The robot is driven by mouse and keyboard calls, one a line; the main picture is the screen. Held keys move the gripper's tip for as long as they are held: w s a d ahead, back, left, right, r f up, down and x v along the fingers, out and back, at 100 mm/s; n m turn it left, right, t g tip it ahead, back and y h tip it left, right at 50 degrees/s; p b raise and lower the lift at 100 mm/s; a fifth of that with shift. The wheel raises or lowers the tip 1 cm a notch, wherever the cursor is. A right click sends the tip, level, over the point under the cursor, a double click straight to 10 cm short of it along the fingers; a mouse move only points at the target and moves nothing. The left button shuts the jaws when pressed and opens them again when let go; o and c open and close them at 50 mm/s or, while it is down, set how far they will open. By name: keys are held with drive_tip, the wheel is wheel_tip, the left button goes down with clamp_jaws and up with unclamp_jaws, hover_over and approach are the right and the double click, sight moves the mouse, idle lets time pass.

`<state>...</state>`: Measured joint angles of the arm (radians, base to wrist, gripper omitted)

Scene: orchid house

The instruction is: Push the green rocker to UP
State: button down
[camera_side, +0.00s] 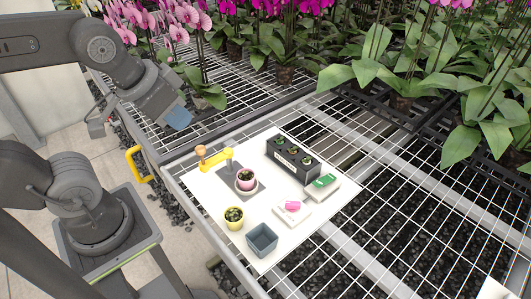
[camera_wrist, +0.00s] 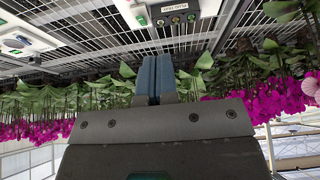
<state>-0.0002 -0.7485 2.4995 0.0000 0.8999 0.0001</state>
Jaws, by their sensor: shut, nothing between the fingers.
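The green rocker (camera_side: 323,181) sits on a pale housing at the right side of the white board, beside a black box. It is small here, and I cannot tell which way it is tipped. In the wrist view a pale housing with a green patch (camera_wrist: 141,20) shows at the top edge, partly cut off. My gripper (camera_side: 178,118) is raised at the left, beyond the board's far left corner and well apart from the rocker. In the wrist view its two blue fingers (camera_wrist: 155,62) are together with nothing between them.
Orchids stand behind.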

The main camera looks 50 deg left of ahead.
drive_tip(key=w+d+r, duration=0.1)
drive_tip(key=w+r, duration=0.1)
drive_tip(key=w, duration=0.6)
drive_tip(key=g, duration=0.4)
hover_over(319, 182)
wheel_tip(319, 182, down, 17)
drive_tip(key=shift+s, duration=0.45)
drive_tip(key=f, duration=0.8)
drive_tip(key=w+f, duration=0.1)
drive_tip(key=f, duration=0.3)
drive_tip(key=shift+f, duration=0.25)
drive_tip(key=shift+s+f, duration=0.15)
drive_tip(key=shift+f, duration=0.45)
drive_tip(key=shift+s+f, duration=0.15)
drive_tip(key=shift+s, duration=0.15)
